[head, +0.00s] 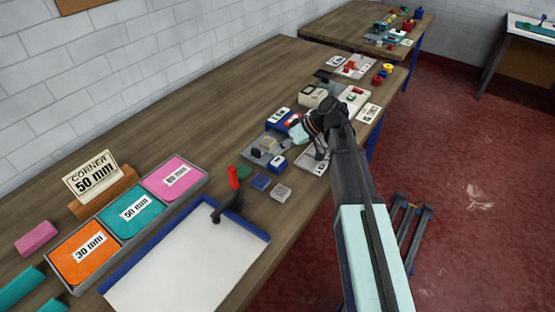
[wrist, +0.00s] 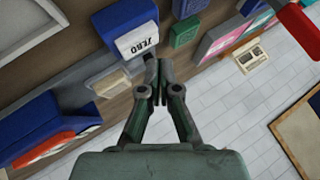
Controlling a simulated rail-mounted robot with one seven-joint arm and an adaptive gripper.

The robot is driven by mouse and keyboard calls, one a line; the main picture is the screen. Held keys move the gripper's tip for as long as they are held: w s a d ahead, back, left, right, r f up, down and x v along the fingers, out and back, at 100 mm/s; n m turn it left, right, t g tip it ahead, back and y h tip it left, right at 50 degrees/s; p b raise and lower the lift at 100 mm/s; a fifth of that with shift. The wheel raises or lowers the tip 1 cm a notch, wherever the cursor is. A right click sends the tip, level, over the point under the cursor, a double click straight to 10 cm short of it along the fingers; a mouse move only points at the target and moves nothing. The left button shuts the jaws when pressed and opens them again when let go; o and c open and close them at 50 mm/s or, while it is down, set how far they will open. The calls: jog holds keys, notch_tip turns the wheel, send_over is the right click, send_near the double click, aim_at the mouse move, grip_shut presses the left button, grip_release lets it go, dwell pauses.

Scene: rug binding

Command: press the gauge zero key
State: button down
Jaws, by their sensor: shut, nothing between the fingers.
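The gauge zero key is a blue block with a white face lettered ZERO (wrist: 137,42), at the upper middle of the wrist view. In the head view, a small blue block with a white label (head: 277,163), apparently the same key, sits at the front of a grey tray. My gripper (wrist: 157,66) is shut and empty. In the wrist view its fingertips appear just below and right of the ZERO face; I cannot tell whether they touch it. In the head view my wrist hides part of the area around the tray.
A grey tray (head: 251,156) holds small blocks. A larger blue block with red (wrist: 48,125) stands at the left in the wrist view. Green (head: 243,171), blue (head: 261,183) and grey (head: 281,192) pieces lie in front.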

aim_at(279, 159)
jog(key=shift+r+p, duration=1)
jog(key=shift+r, duration=1.3)
